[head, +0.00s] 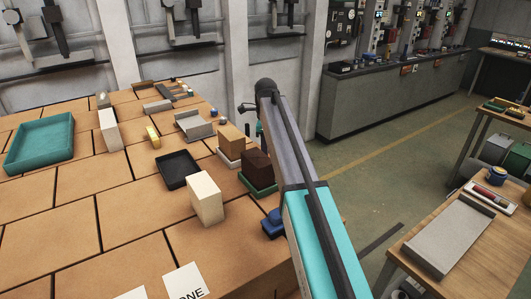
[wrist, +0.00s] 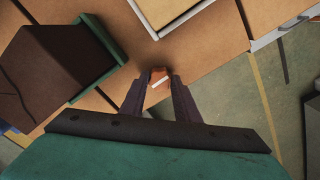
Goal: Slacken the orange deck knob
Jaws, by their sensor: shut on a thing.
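In the wrist view, my gripper (wrist: 160,78) has its two dark fingers close together at the edge of the brick-patterned deck. Between the fingertips is a small orange knob (wrist: 157,73) with a white bar on it. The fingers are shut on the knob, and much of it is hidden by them. In the head view, my arm hides the knob and the fingertips. The deck (head: 140,230) shows there as a wide brown surface with dark seams.
A dark brown block (head: 256,163) stands in a green tray (head: 262,191), left of my gripper. A tan block (head: 231,140), a cream block (head: 205,197) and a black tray (head: 178,170) stand farther left. Right of the deck is open floor, then a wooden table (head: 497,245).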

